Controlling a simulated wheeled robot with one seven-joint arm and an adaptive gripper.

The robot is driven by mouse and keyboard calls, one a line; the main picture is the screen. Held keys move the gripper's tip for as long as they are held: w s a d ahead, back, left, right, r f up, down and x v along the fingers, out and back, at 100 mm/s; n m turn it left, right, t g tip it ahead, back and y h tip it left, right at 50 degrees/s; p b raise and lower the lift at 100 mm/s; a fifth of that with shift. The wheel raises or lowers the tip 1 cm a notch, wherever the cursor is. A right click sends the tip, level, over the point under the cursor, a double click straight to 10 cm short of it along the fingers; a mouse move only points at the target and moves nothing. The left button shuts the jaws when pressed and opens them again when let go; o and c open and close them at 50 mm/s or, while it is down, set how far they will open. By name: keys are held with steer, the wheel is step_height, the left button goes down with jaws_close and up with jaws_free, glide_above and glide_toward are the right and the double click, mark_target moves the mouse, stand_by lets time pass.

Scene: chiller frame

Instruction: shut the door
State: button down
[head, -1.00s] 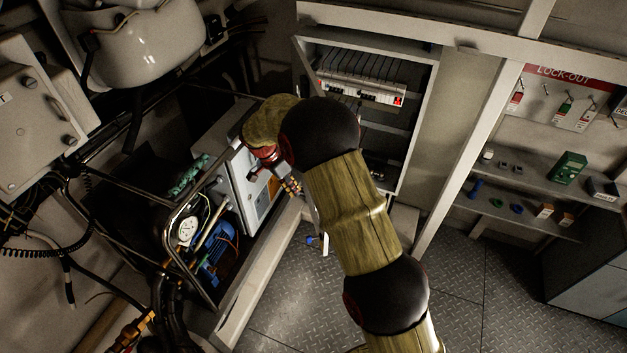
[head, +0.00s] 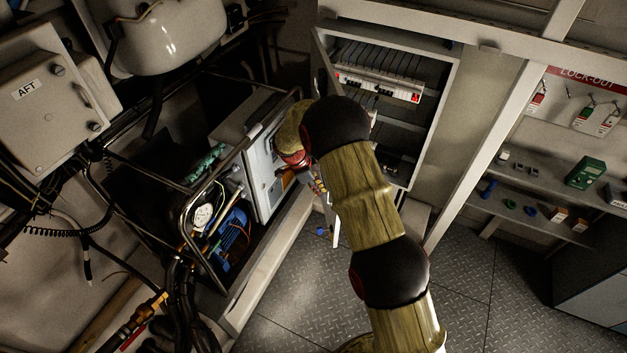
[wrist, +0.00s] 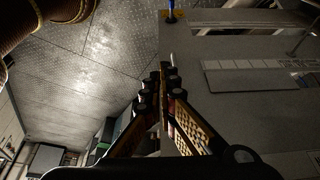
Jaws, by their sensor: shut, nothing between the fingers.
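The open grey breaker cabinet (head: 440,110) stands at the upper middle of the head view. Its door is swung out on the left side and shows nearly edge-on, with its pale lower end (head: 336,238) below my arm. Most of the door is hidden behind my arm. In the wrist view a large grey panel (wrist: 225,120), which looks like the door, fills the right side. A blue-handled part (wrist: 171,12) is at its far end. My gripper (head: 319,186) is shut and empty. In the wrist view its fingertips (wrist: 164,78) lie along the panel's left edge; I cannot tell whether they touch.
A pipe frame (head: 186,215) with a gauge, a blue motor and a grey control box (head: 265,170) stands left of my gripper. Shelves (head: 520,215) with small items are at right. The checkered metal floor (head: 460,290) is clear below the cabinet.

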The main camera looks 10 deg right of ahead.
steer(key=d+p, duration=0.1)
steer(key=d, duration=0.3)
steer(key=shift+f, duration=0.15)
steer(key=shift+d, duration=0.1)
